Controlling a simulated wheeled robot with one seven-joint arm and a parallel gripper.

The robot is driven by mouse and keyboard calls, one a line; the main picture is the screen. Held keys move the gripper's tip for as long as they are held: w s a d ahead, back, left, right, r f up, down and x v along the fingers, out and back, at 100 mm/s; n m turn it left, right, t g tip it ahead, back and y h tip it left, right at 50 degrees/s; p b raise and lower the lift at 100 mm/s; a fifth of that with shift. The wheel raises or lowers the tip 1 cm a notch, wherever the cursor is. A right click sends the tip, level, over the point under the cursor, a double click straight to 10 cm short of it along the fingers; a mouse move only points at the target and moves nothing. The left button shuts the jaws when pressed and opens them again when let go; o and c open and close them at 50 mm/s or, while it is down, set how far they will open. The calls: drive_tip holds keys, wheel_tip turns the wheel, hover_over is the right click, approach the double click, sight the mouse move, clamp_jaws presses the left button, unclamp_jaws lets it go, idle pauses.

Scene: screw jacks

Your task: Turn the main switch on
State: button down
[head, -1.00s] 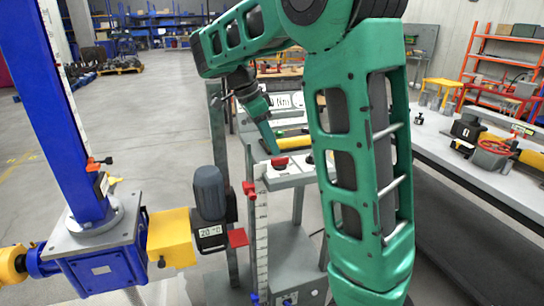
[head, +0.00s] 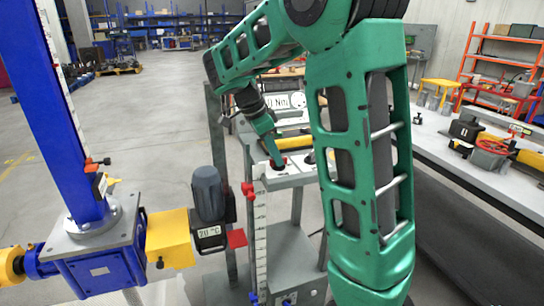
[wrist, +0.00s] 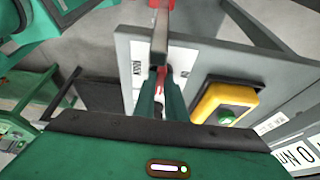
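A red switch (head: 279,162) sits on the light grey panel (head: 290,178) of a control box, right of a white scale post. My gripper (head: 276,158) reaches down from above with its tips at this switch. In the wrist view, a narrow strip of red (wrist: 160,80) shows between the two green fingers of my gripper (wrist: 160,88), over a white label. The fingers stand slightly apart. Their tips hide much of the switch, and I cannot tell whether they press on it.
A yellow box with a green button (wrist: 226,115) is beside the fingers in the wrist view. A blue screw jack (head: 95,240) with a grey motor (head: 208,193) stands left. A workbench (head: 470,165) with parts runs along the right. The floor at the left is open.

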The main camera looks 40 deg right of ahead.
drive_tip(key=shift+w, duration=0.15)
drive_tip(key=shift+r+n, duration=0.1)
drive_tip(key=shift+n, duration=0.3)
drive_tip(key=n+t, duration=0.2)
drive_tip(key=n, duration=0.2)
drive_tip(key=shift+r+n, duration=0.1)
drive_tip(key=shift+n, duration=0.2)
drive_tip(key=n, duration=0.2)
drive_tip(key=n+t, duration=0.1)
drive_tip(key=n, duration=0.1)
drive_tip(key=n+t+y, duration=0.1)
drive_tip(key=n, duration=0.1)
drive_tip(key=shift+s+d, duration=0.15)
drive_tip(key=shift+s, duration=0.25)
drive_tip(key=n, duration=0.2)
drive_tip(key=n+t+y, duration=0.1)
drive_tip(key=n, duration=0.1)
drive_tip(key=shift+s+d+n, duration=0.1)
drive_tip(key=shift+d+n, duration=0.05)
drive_tip(key=shift+n, duration=0.15)
drive_tip(key=shift+n+t+y, duration=0.3)
drive_tip(key=shift+n+y, duration=0.2)
drive_tip(key=shift+n, duration=0.7)
